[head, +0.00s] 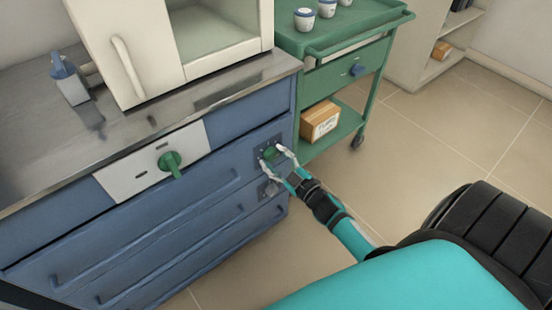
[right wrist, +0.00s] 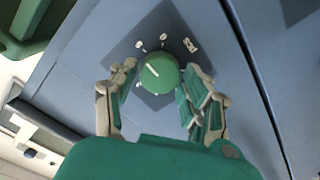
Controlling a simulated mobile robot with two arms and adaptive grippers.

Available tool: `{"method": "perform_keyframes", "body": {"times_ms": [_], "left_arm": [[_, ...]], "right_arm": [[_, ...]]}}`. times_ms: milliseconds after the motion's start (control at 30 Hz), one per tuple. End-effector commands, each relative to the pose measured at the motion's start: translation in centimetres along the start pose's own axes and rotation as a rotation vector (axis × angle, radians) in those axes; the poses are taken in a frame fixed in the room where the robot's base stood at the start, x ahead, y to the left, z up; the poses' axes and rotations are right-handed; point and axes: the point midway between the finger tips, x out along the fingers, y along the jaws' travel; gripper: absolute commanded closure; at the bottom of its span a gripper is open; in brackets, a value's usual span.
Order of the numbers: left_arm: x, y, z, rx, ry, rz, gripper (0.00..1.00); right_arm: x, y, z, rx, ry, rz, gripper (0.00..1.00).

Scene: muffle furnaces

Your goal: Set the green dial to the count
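The round green dial (right wrist: 159,73) sits on a dark diamond-shaped plate on the blue cabinet front. Its white pointer line slants to the upper left in the right wrist view, and small white marks surround it. The dial also shows in the head view (head: 271,153). My right gripper (head: 273,158) is at the dial, one finger on each side. In the right wrist view, the gripper (right wrist: 163,80) is open, with a gap at the left finger; contact at the right finger is unclear. My left gripper is not in view.
A larger green knob (head: 171,161) is on a white panel. A green cart (head: 345,75) holds three visible white cups (head: 304,19) and a cardboard box (head: 320,121). Floor right is clear.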

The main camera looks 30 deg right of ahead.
Motion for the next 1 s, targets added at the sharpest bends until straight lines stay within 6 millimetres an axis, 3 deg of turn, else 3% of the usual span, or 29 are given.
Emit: {"method": "perform_keyframes", "body": {"times_ms": [100,467,1000], "left_arm": [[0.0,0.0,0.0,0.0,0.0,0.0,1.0],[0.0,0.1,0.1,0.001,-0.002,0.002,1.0],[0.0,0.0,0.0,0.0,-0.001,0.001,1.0]], "right_arm": [[0.0,0.0,0.0,0.0,0.0,0.0,0.35],[-0.8,0.0,0.1,0.001,-0.002,0.0,0.35],[-10.7,-0.1,0.1,0.001,-0.003,-0.001,0.35]]}}
